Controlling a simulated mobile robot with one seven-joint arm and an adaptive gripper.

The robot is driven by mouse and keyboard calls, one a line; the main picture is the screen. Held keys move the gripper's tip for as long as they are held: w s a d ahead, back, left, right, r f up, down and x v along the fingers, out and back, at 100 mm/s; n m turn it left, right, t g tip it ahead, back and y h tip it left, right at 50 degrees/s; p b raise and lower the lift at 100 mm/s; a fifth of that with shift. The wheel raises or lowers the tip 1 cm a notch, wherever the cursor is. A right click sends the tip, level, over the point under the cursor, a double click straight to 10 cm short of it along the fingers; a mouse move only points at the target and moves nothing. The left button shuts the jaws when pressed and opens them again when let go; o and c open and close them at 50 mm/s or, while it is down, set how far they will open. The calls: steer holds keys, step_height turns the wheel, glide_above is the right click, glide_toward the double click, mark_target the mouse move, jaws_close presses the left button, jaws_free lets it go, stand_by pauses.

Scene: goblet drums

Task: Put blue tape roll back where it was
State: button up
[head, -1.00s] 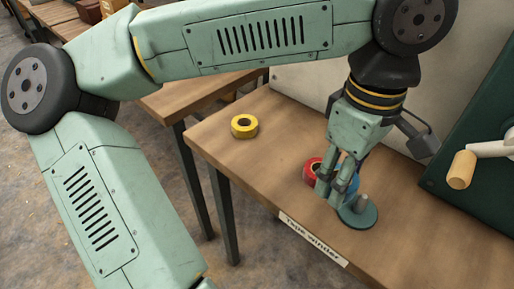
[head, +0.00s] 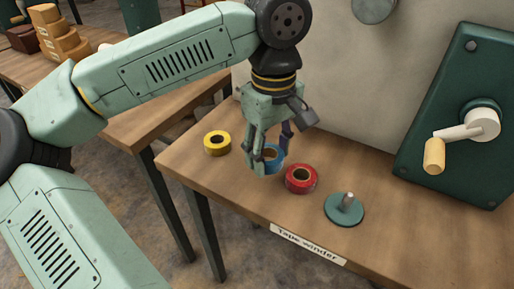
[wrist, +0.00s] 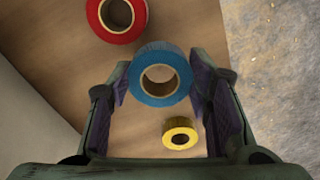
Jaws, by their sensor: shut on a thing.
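My gripper (head: 271,160) is shut on the blue tape roll (head: 277,165), pinching it from two sides. In the wrist view the blue roll (wrist: 160,97) sits between my finger pads (wrist: 160,80), hole facing the camera, and looks larger than the other rolls. In the head view it is between the yellow roll and the red roll, seemingly above the bench; the exact gap below is hard to tell. The round green base with an upright peg (head: 345,212) is empty at the right.
A red tape roll (head: 301,187) lies close to the right of my gripper and a yellow roll (head: 217,152) to the left. A dark green crank unit (head: 455,130) stands at the right. A "Tape winder" label (head: 308,245) marks the bench's front edge.

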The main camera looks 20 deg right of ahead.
steer(key=w, duration=0.3)
steer(key=shift+w+a+f, duration=0.1)
steer(key=shift+w+a, duration=0.1)
steer(key=shift+a, duration=0.15)
steer(key=f, duration=0.2)
steer(key=f+p, duration=0.1)
steer(key=shift+w+a+f, duration=0.1)
steer(key=shift+w, duration=0.2)
steer(key=shift+f, duration=0.25)
steer(key=shift+f, duration=0.1)
steer(key=shift+f, duration=0.15)
steer(key=o, duration=1.2)
step_height(320, 180, up, 12)
steer(key=shift+r, duration=0.25)
